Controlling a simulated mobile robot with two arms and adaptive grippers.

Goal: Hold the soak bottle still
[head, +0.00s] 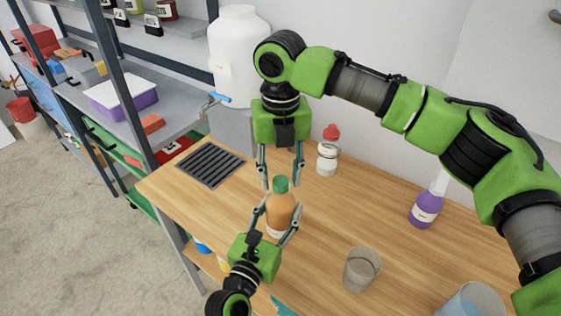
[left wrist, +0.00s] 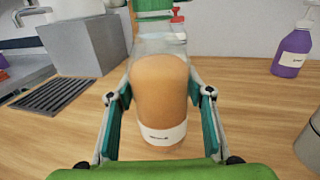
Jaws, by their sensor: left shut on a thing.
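The soak bottle (head: 279,212) is a clear bottle of orange-brown liquid with a green cap (head: 281,184) and a white label. It stands upright on the wooden bench. My left gripper (head: 279,222) is shut on its body, with one finger on each side; the left wrist view shows the bottle (left wrist: 160,92) between the fingers (left wrist: 160,100). My right gripper (head: 281,180) points down over the bottle, its fingers apart on either side of the cap with visible gaps. The left wrist view cuts off the bottle's top.
A black drain grate (head: 211,165) lies left of the bottle. A white jar with a red top (head: 327,158) stands behind. A large white container (head: 238,60) is at the back.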

